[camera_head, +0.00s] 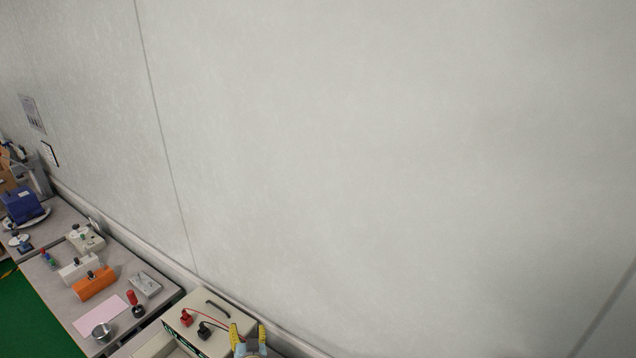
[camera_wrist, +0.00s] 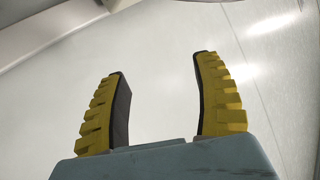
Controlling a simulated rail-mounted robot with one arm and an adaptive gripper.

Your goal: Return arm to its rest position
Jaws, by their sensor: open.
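My gripper (camera_head: 248,334) shows at the bottom edge of the head view, its two yellow fingers pointing up in front of a cream box-shaped device. In the wrist view my gripper (camera_wrist: 158,90) is open, with a wide gap between its yellow-and-black fingers. Nothing is between them; only pale, blank surfaces show beyond. The rest of my arm is out of the head view.
The cream device (camera_head: 222,316) has red and black plugs and a handle. A bench (camera_head: 70,300) to its left holds an orange tester (camera_head: 95,284), a pink sheet (camera_head: 101,315) and a metal cup (camera_head: 102,332). A bare wall (camera_head: 380,150) fills the back.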

